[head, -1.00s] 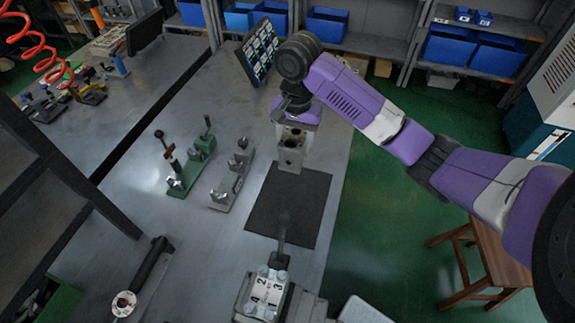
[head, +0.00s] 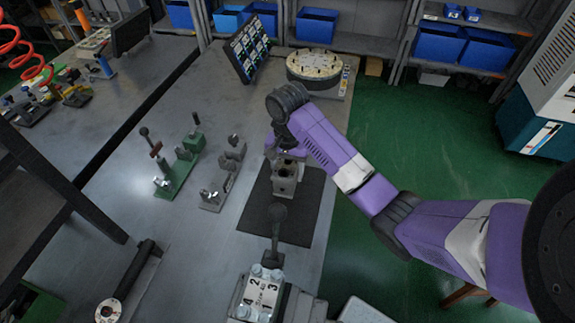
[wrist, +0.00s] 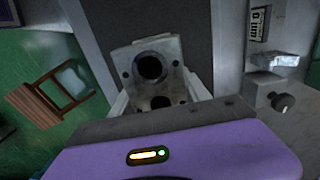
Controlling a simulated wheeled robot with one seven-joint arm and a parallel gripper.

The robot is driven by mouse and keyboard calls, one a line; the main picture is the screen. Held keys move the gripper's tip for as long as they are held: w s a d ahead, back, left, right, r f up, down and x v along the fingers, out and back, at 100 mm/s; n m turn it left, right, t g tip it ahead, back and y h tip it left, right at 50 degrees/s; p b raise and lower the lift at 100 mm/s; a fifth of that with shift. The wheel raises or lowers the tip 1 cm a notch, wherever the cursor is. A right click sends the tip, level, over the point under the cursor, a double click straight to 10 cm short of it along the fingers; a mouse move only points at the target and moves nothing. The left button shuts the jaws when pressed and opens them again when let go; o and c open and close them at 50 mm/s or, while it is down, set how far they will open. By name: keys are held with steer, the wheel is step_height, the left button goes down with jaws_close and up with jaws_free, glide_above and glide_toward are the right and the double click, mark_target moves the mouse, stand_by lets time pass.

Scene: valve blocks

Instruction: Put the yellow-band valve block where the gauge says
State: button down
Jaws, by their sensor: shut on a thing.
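My gripper (head: 287,160) is shut on a grey metal valve block (head: 285,181), over the dark mat (head: 265,215). I cannot tell whether the block touches the mat. The wrist view shows the block (wrist: 150,68) between the pale fingers, with a large round bore facing the camera and a second opening below. No yellow band shows on its visible faces. A green fixture with upright levers (head: 178,172) and a grey fixture with V-shaped rests (head: 222,175) stand left of the mat. I cannot make out a gauge reading.
A clamp with a plate numbered 1 to 4 (head: 262,292) and a raised black-knobbed lever (head: 277,212) stands at the mat's near edge. A round plate with dots (head: 314,66) and a tilted screen (head: 250,48) stand behind.

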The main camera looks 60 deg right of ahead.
steer(key=shift+f, duration=2.3)
steer(key=c, duration=0.5)
jaws_free()
steer(key=shift+f, duration=0.2)
step_height(320, 180, up, 10)
steer(key=shift+r+p, duration=0.25)
steer(key=shift+p, duration=1)
steer(key=shift+r+p, duration=0.85)
steer(key=shift+r, duration=0.1)
steer(key=shift+s+f, duration=0.1)
